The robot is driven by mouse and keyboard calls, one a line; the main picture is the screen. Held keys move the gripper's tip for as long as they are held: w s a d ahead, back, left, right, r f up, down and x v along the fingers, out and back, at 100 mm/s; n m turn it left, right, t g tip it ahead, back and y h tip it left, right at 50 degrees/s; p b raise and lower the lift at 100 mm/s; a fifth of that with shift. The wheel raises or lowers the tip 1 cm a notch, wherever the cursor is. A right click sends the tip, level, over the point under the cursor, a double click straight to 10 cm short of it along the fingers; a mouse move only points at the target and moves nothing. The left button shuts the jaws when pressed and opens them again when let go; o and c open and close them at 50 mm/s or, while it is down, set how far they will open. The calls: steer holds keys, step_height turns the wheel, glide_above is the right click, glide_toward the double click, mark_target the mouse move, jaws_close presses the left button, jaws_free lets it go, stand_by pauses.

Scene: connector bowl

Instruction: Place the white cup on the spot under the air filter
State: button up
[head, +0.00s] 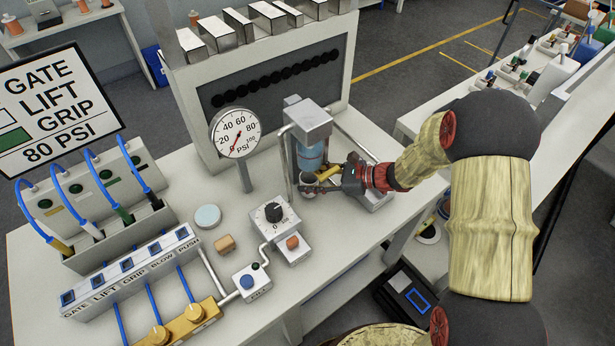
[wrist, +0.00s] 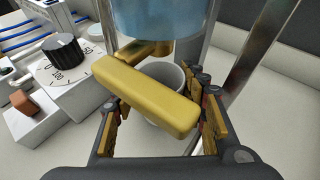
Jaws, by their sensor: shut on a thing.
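The white cup (head: 308,179) is under the air filter (head: 309,153), whose blue bowl (wrist: 165,18) hangs above it in the wrist view. My gripper (head: 325,187) reaches in from the right and is shut on the cup. In the wrist view the cup (wrist: 177,78) sits between the gold-padded fingers (wrist: 165,120). A gold bar (wrist: 145,95) crosses in front of the cup and hides much of it. The spot under the filter is hidden, and I cannot tell whether the cup touches the surface.
Metal posts (wrist: 262,45) stand close around the filter. A dial box (head: 274,216) and a pressure gauge (head: 235,133) are left of it. The bench's front edge runs below my arm.

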steer(key=shift+f+b, duration=0.35)
steer(key=shift+f, duration=0.5)
steer(key=shift+s+d+r, duration=0.15)
steer(key=shift+s+r, duration=0.05)
steer(key=shift+s, duration=0.05)
steer(key=shift+w+f, duration=0.1)
steer(key=shift+f, duration=0.1)
steer(key=o, duration=1.1)
steer(key=shift+c, duration=0.2)
